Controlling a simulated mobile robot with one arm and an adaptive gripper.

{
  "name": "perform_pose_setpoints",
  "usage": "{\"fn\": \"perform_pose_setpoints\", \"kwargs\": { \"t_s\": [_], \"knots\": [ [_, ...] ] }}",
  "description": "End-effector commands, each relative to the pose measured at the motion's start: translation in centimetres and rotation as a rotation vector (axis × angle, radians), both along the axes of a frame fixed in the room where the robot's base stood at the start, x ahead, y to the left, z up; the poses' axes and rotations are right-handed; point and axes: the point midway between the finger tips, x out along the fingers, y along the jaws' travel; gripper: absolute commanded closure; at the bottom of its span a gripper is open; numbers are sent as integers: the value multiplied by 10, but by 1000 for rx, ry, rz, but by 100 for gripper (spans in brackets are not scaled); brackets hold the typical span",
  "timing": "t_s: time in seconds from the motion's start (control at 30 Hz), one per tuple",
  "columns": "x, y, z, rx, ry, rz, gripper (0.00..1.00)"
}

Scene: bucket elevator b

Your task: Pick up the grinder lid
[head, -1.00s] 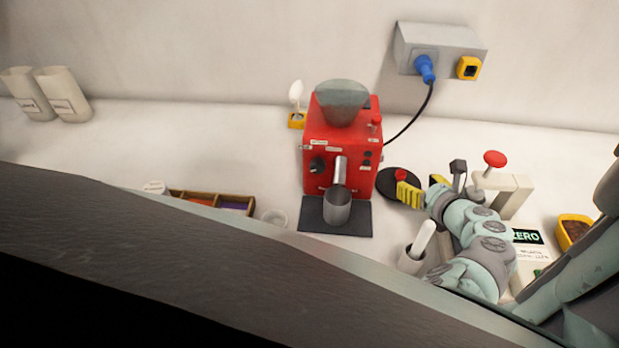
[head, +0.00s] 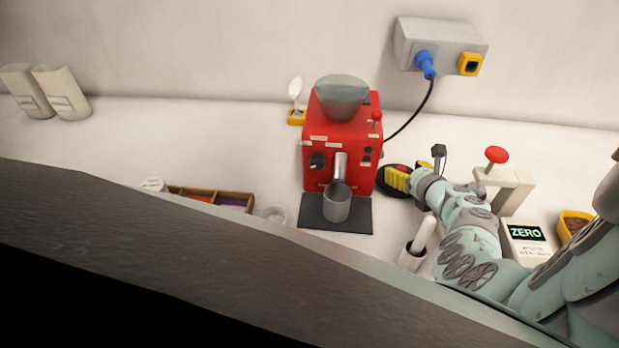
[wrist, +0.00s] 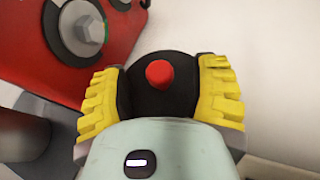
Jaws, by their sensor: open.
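The grinder lid (head: 381,178) is a black disc with a red knob, lying on the counter to the right of the red grinder. In the wrist view the black lid (wrist: 139,98) and its red knob (wrist: 160,74) show between my yellow fingers. My gripper (head: 411,173) is open, low over the lid, with one finger on each side of the knob; the knob is clear of both fingers. I cannot tell whether the fingertips touch the disc.
The red grinder (head: 319,136) stands close left, with a metal cup (head: 337,206) on a dark mat (head: 351,222). A stand with a red knob (head: 496,155) and a scale (head: 525,233) are to the right. A white holder (head: 410,259) stands in front.

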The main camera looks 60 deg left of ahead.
Motion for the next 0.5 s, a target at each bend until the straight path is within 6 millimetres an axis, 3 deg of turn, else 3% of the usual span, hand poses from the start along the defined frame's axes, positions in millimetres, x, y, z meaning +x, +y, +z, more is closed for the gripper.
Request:
{"fn": "perform_pose_setpoints", "kwargs": {
  "t_s": [0.2, 0.5],
  "knots": [
    [3, 16, -7, 1, 0, 6, 39],
    [3, 18, -7, 0, 0, 5, 39]
  ]
}}
